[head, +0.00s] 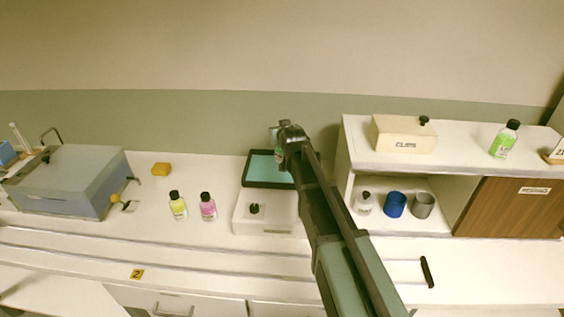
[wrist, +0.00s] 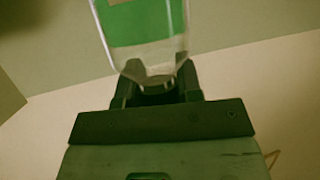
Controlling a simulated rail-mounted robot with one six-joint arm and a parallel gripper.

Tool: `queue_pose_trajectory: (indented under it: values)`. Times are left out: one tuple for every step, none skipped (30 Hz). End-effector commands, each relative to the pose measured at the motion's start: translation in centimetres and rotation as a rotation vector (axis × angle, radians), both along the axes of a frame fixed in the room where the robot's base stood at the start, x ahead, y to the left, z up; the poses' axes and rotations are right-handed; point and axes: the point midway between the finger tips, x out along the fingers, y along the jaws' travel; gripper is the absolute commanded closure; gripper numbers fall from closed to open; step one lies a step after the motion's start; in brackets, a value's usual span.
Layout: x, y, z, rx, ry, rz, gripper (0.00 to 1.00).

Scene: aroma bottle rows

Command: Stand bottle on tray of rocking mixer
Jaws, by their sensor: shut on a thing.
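The rocking mixer (head: 246,224) is a white box with a black knob. Its dark-rimmed tray (head: 247,182) with a teal mat shows behind the box, partly hidden by my arm. My gripper (head: 284,141) is over the right part of the tray in the head view. In the wrist view my gripper (wrist: 157,92) is shut on the neck end of a clear bottle (wrist: 145,50) with a green label. In the head view only a sliver of the held bottle (head: 274,133) shows beside my gripper. I cannot tell the gap between bottle and tray.
A yellow bottle (head: 177,206) and a pink bottle (head: 208,207) stand left of the mixer. A grey-blue lidded box (head: 70,180) is farther left. To the right, a shelf unit (head: 350,150) bears a clips box (head: 403,134) and a green-labelled bottle (head: 504,140); cups sit beneath.

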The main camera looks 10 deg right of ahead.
Motion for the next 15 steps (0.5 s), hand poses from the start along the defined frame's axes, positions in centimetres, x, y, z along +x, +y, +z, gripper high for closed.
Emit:
queue_pose_trajectory:
  values:
    - [0.0, 0.0, -0.5, 0.0, -0.001, 0.0, 1.0]
    - [0.0, 0.0, -0.4, 0.0, -0.001, 0.0, 1.0]
    - [0.0, 0.0, -0.3, 0.0, -0.001, 0.0, 1.0]
    - [0.0, 0.0, -0.4, 0.0, 0.0, 0.0, 1.0]
    - [0.0, 0.0, -0.9, 0.0, 0.0, 0.0, 1.0]
    - [0.0, 0.0, -1.7, 0.0, 0.0, 0.0, 1.0]
    - [0.0, 0.0, -2.4, 0.0, 0.0, 0.0, 1.0]
    - [0.0, 0.0, -3.1, 0.0, 0.0, 0.0, 1.0]
    - [0.0, 0.0, -4.1, 0.0, 0.0, 0.0, 1.0]
    - [0.0, 0.0, -4.6, 0.0, 0.0, 0.0, 1.0]
    - [0.0, 0.0, -4.8, 0.0, 0.0, 0.0, 1.0]
    - [0.0, 0.0, -4.9, 0.0, -0.001, 0.0, 1.0]
    - [0.0, 0.0, -4.7, 0.0, -0.001, 0.0, 1.0]
    - [0.0, 0.0, -4.5, 0.0, -0.001, 0.0, 1.0]
    - [0.0, 0.0, -4.4, 0.0, 0.0, 0.0, 1.0]
